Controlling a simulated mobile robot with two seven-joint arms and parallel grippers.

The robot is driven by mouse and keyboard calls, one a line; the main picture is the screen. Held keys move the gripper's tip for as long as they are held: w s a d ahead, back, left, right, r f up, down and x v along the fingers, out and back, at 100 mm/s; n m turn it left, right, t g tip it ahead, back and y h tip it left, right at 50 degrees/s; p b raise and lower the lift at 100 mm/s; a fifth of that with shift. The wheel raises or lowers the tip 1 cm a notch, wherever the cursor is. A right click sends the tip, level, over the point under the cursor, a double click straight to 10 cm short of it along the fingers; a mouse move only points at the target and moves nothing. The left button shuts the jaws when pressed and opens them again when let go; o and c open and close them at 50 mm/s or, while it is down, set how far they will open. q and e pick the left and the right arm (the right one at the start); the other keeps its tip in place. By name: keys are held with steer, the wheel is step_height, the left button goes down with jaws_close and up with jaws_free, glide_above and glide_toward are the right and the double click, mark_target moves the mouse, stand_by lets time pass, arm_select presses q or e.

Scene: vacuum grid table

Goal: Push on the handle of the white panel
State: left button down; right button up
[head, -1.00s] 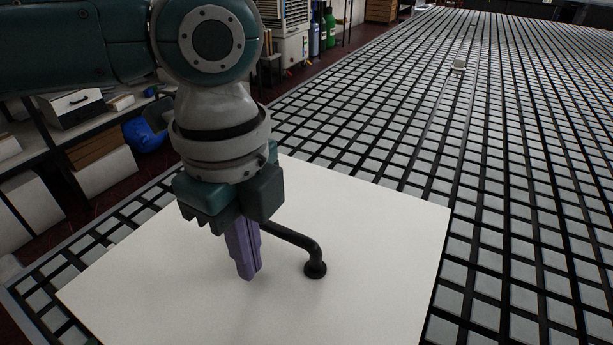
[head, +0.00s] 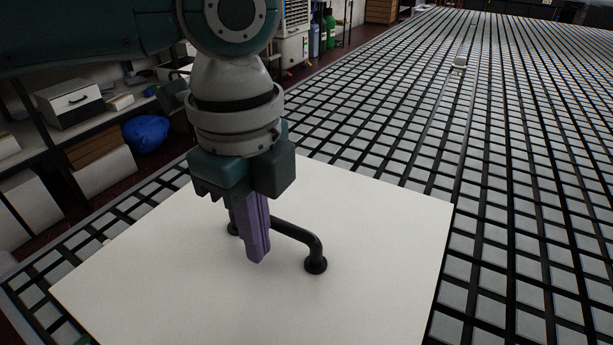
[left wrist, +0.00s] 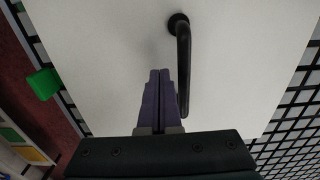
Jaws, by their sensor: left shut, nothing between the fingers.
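The white panel (head: 375,225) lies flat on the grid table. A black bar handle (head: 297,232) with two round feet stands on it. My left gripper (head: 257,258) has purple fingers that point down, shut with nothing between them. In the head view the fingers are in front of the handle's left part and hide some of it. In the left wrist view the closed fingers (left wrist: 159,75) are just left of the handle (left wrist: 184,62), close beside it; I cannot tell if they touch. My right gripper is not in view.
The grid table (head: 500,200) stretches away to the right and back, mostly clear, with a small pale object (head: 459,64) far off. Shelves with boxes (head: 68,105) and a blue bag (head: 146,134) stand beyond the table's left edge.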

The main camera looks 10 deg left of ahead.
arm_select(q)
steer(key=shift+w+d+f+b, duration=0.2)
steer(key=shift+w+d+b, duration=0.1)
steer(key=shift+w+b, duration=0.35)
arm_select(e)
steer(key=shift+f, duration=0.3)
arm_select(q)
steer(key=shift+a+r+p, duration=0.1)
steer(key=shift+a+p, duration=0.05)
steer(key=shift+p, duration=0.45)
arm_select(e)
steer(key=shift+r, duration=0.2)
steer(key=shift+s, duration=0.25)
arm_select(q)
steer(key=shift+w+r+p, duration=0.1)
steer(key=shift+r+p, duration=0.05)
steer(key=shift+p, duration=1.15)
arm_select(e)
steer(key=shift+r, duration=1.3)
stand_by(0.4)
